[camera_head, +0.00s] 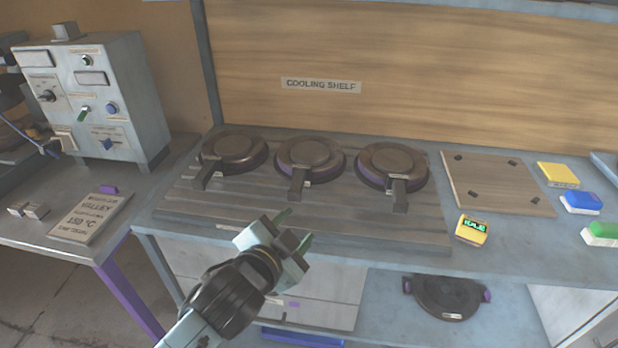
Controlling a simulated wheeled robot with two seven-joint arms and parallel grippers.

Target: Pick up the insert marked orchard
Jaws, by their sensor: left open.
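Three dark round inserts with handles sit in a row on a slatted rack (400,232): a left one (233,147), a middle one (308,155) and a right one (393,160). Their small labels are too small to read. Another dark round plate (447,296) with purple side lugs and a pale label lies on the lower shelf; its label is also unreadable. I cannot tell which one is marked orchard. My left gripper (294,230) is open and empty, with green-tipped fingers, in front of the middle insert near the rack's front edge. My right gripper is out of view.
A control box (95,100) and a card reading "VALLEY" and "150 °C" (90,217) stand at left. A "COOLING SHELF" sign (321,85) hangs behind.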

